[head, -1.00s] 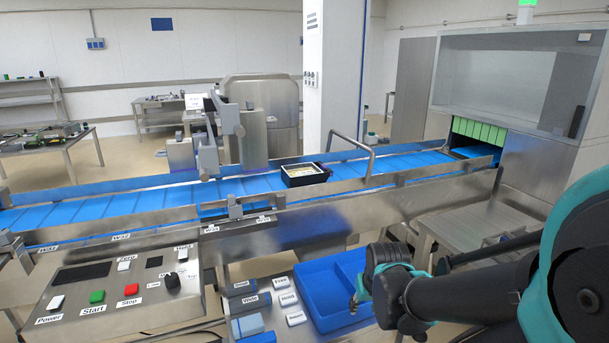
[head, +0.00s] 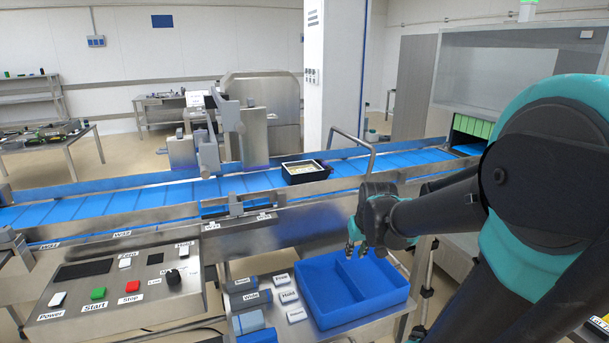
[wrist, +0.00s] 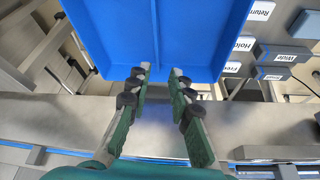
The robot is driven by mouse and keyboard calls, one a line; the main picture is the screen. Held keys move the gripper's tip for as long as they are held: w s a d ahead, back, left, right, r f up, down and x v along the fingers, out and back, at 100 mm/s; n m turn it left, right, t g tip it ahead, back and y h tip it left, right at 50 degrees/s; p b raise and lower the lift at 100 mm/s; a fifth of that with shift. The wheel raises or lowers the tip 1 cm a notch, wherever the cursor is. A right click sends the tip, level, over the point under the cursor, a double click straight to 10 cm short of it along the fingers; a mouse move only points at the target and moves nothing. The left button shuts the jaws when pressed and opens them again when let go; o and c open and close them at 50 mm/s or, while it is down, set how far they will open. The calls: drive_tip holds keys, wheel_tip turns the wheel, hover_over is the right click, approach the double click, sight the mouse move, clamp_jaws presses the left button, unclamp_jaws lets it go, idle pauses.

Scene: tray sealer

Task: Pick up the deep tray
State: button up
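A black deep tray (head: 304,178) with pale contents sits on the blue conveyor belt (head: 150,198), near the middle of the head view. My gripper (head: 352,249) points downward near the back edge of a blue divided bin, to the right of the tray and nearer to me. In the wrist view my gripper (wrist: 160,82) has its two fingers apart with nothing between them. The tray does not show in the wrist view.
The blue divided bin (head: 396,289) stands on a side table, and it also shows in the wrist view (wrist: 205,35). Labelled blocks (head: 243,283) lie beside it. A control panel (head: 120,285) is at left. Metal rails (head: 270,222) edge the belt. A bent metal bar (head: 368,166) rises right of the tray.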

drive_tip(key=w+r+n+t+y, duration=0.1)
drive_tip(key=w+r, duration=0.7)
drive_tip(key=w, duration=0.3)
drive_tip(key=w+a+r+n, duration=0.1)
drive_tip(key=w+r, duration=0.8)
drive_tip(key=w, duration=0.3)
drive_tip(key=w+r+n+t+y, duration=0.1)
drive_tip(key=w+r, duration=0.7)
drive_tip(key=w, duration=0.3)
approach(326, 164)
drive_tip(key=x, duration=0.9)
drive_tip(key=shift+w+f, duration=0.15)
drive_tip(key=shift+w, duration=0.2)
drive_tip(key=shift+c, duration=0.4)
clamp_jaws()
